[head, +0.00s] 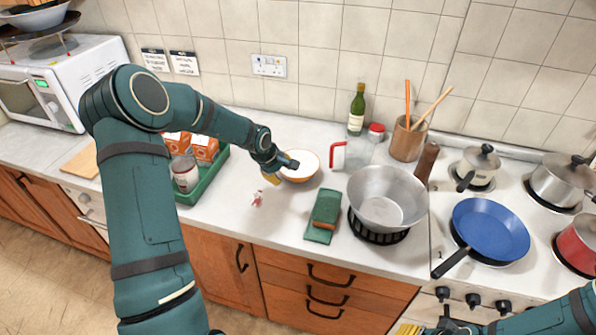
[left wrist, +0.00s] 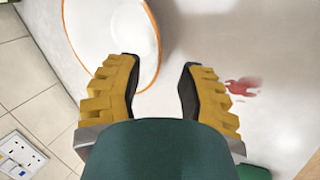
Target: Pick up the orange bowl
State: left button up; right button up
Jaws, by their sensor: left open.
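The orange bowl (head: 308,165), white inside with an orange rim, sits on the worktop in front of the tiled wall. In the left wrist view, part of the bowl (left wrist: 108,28) fills the upper left. My left gripper (head: 281,170) is at the bowl's left side in the head view and hides part of its edge. In the left wrist view, my left gripper (left wrist: 158,68) is open, with one yellow finger overlapping the bowl's rim and the other over bare worktop. Contact cannot be told. My right gripper (head: 425,329) is at the bottom edge, mostly cut off.
A green tray (head: 216,175) with a jar and orange boxes stands left of the bowl. A red stain (head: 257,198) marks clear worktop in front.

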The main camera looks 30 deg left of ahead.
aim_at(286, 176)
pick_arm(q)
jog(key=shift+w+x, duration=0.25)
jog(key=shift+x, duration=2.35)
jog(key=shift+a+r, duration=0.1)
jog(key=shift+r, duration=0.05)
grip_shut()
